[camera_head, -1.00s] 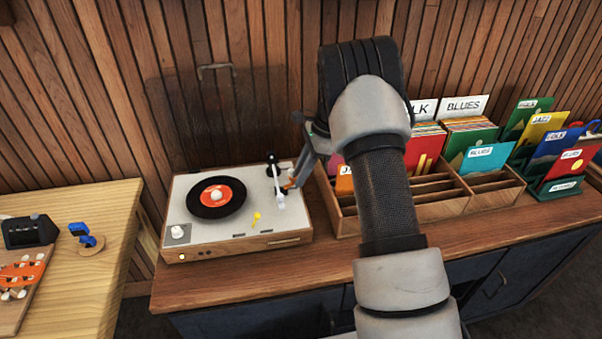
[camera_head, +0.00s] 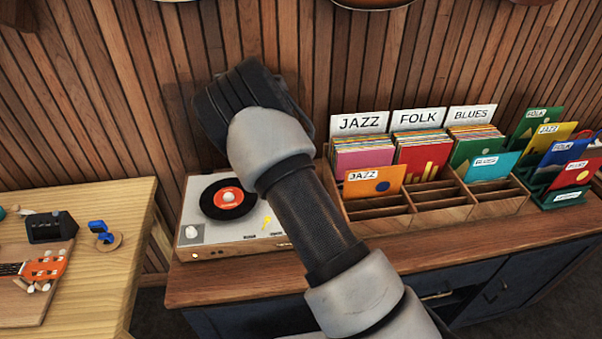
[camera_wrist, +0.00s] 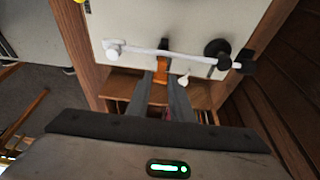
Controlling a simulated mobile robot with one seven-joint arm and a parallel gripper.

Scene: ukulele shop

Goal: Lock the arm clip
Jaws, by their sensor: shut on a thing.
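The record player (camera_head: 215,240) stands on the wooden counter with a black record (camera_head: 228,198) with an orange label on it. My arm hides its right part in the head view. In the wrist view the white tonearm (camera_wrist: 165,53) lies across the pale deck, with a black pivot (camera_wrist: 217,47) at its right end. The small orange arm clip (camera_wrist: 161,68) is at the tonearm's near side. My gripper (camera_wrist: 161,76) is shut on the clip, a finger on either side. Whether the tonearm sits in the clip is unclear. My gripper is hidden in the head view.
A divided wooden record crate (camera_head: 385,215) stands right of the player. A green rack (camera_head: 566,195) is beyond it. A light wooden table (camera_head: 110,255) at left holds a blue tuner (camera_head: 102,231) and an orange headstock (camera_head: 45,267). The wooden wall is close behind.

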